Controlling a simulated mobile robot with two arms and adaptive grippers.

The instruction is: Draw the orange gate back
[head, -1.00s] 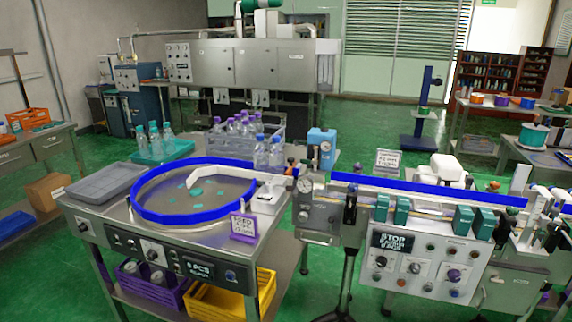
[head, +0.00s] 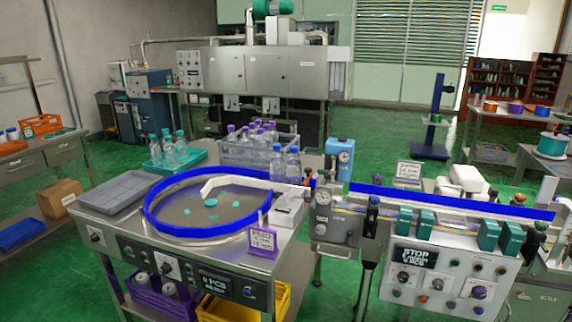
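I cannot clearly make out an orange gate. A small orange-brown part (head: 308,174) shows where the blue-railed round turntable (head: 190,232) meets the conveyor with its blue rail (head: 450,201). It is too small to tell whether this is the gate, or how it is set. A pressure gauge (head: 323,198) on a grey metal block sits just below and to the right of it. Neither of my grippers shows in the head view.
A grey tray (head: 104,194), clear bottles (head: 277,162) and a purple-framed sign (head: 262,240) stand around the turntable. Green floor (head: 395,140) is open behind the machine.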

